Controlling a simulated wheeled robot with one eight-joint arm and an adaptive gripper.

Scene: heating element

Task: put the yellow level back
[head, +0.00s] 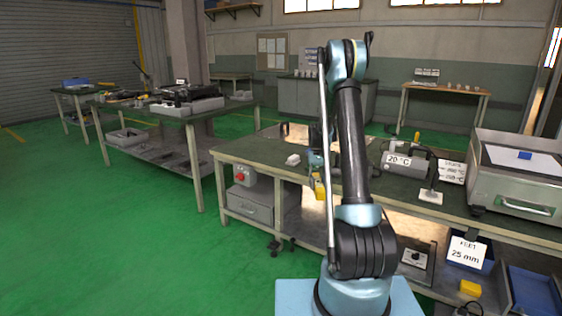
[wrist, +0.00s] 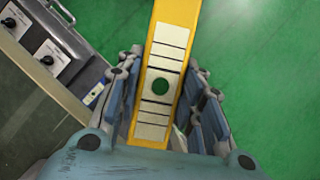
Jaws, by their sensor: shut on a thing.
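The yellow level (wrist: 176,22) is a long yellow bar with a pale scale face and a dark green round vial. In the wrist view it runs from the top of the picture down between the fingers. My gripper (wrist: 163,100) is shut on it, with a finger on each side. In the head view a yellow piece, likely the level (head: 318,187), shows just left of my arm, in front of the workbench edge. My arm hides much of that area.
The workbench (head: 258,158) carries a grey cylinder labelled 20 °C (head: 400,163), a white block (head: 293,160) and a metal box (head: 515,180) at right. Blue bins (head: 535,290) sit low at right. A second bench (head: 180,112) stands back left. Green floor at left is clear.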

